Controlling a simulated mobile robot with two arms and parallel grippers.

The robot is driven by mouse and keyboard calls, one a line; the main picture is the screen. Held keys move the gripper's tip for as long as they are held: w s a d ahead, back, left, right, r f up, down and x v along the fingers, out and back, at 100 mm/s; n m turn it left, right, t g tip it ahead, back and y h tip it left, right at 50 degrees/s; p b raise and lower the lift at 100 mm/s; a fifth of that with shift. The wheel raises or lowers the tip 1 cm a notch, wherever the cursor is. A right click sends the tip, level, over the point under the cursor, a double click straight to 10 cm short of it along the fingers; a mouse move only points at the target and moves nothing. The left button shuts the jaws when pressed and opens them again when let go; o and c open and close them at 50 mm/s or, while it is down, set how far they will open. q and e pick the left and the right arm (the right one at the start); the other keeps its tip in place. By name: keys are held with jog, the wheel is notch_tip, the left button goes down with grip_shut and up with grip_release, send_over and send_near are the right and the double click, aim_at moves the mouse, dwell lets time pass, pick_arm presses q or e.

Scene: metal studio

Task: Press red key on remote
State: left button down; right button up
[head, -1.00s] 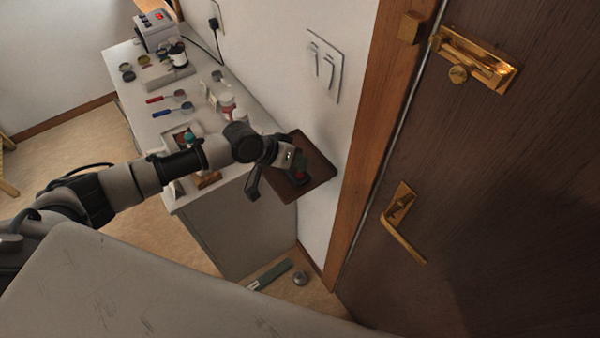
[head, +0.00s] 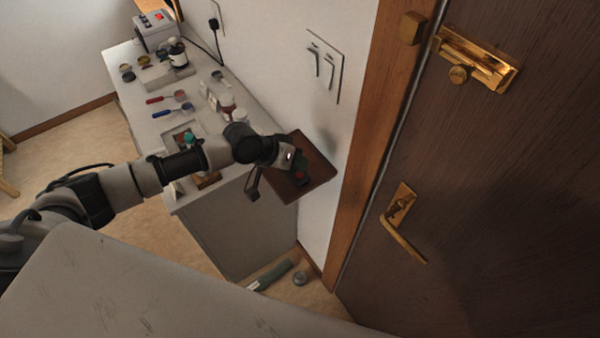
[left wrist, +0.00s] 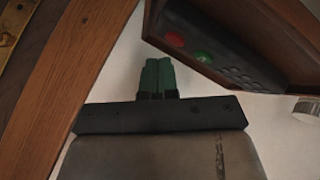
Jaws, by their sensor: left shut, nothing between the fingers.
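The remote (left wrist: 235,62) is dark, with a round red key (left wrist: 174,39), a green key (left wrist: 203,57) and several dark buttons. It lies on a brown wall shelf (left wrist: 152,20), which shows beside the door frame in the head view (head: 320,167). My left gripper (left wrist: 157,76) is shut and empty, its green fingertips together. In the left wrist view the tips appear below and left of the red key, with a visible gap in the picture. In the head view my left gripper (head: 297,162) is over the shelf and partly hides the remote. My right gripper is not in view.
A wooden door frame (head: 365,150) and a dark door with a brass handle (head: 405,240) are right of the shelf. A counter (head: 135,100) with jars, spoons and a grey device (head: 157,32) is at left.

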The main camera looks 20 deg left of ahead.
aim_at(298, 173)
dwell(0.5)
pick_arm(q)
jog(key=shift+f, duration=0.45)
jog(key=shift+f+b, duration=0.2)
jog(key=shift+b, duration=0.1)
dwell(0.4)
jog(key=shift+r+p, duration=0.65)
jog(key=shift+p, duration=0.05)
jog(key=shift+r, duration=0.1)
notch_tip(298, 173, up, 6)
jog(key=p, duration=0.5)
